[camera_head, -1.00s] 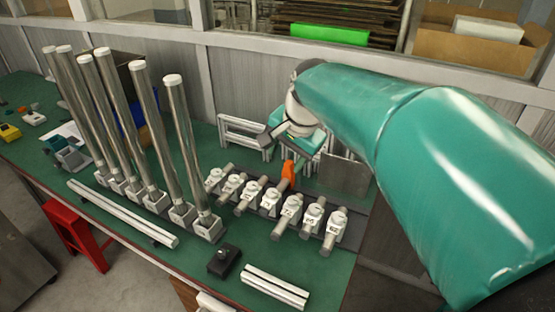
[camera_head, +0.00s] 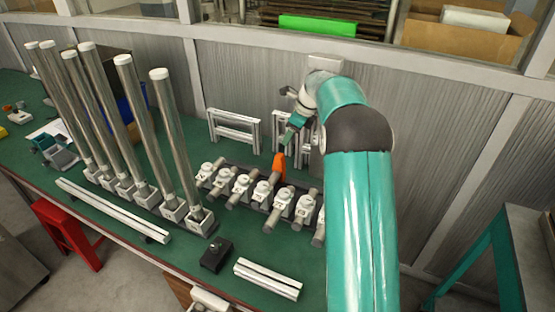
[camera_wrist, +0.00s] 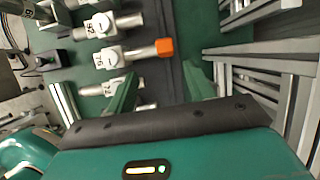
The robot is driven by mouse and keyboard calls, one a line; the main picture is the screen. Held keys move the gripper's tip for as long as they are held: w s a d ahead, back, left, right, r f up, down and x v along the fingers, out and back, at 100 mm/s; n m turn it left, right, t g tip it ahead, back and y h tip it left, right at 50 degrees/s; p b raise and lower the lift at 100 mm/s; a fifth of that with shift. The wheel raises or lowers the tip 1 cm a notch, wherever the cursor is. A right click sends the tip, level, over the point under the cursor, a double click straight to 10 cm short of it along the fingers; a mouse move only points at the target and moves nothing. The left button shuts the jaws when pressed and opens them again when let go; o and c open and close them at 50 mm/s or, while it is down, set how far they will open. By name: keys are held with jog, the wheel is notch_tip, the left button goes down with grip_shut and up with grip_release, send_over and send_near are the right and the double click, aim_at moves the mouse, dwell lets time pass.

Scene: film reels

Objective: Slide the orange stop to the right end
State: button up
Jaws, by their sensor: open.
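The orange stop (camera_head: 279,165) stands at the back of a row of numbered white-and-grey fittings, around the middle of the row. In the wrist view its orange end (camera_wrist: 165,47) shows beside a grey cylinder, ahead of the fingers. My gripper (camera_head: 290,136) is just above and behind the stop in the head view. In the wrist view my gripper (camera_wrist: 163,88) has its two green fingers spread, with nothing held between them. The fingers appear apart from the stop. The row's right end is partly hidden by my arm in the head view.
Tall metal tubes (camera_head: 135,125) stand left of the row. A black box (camera_head: 216,255) and a pale bar (camera_head: 267,278) lie in front. Aluminium frames (camera_head: 235,128) stand behind on the green table (camera_head: 150,262), near the grey wall.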

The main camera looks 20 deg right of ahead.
aim_at(280, 155)
jog(key=shift+m, duration=0.3)
jog(key=x, duration=1.4)
jog(key=shift+w+d+f, duration=0.25)
jog(key=shift+w+f, duration=0.05)
jog(key=shift+f, duration=0.05)
jog(key=shift+c, duration=0.4)
grip_shut()
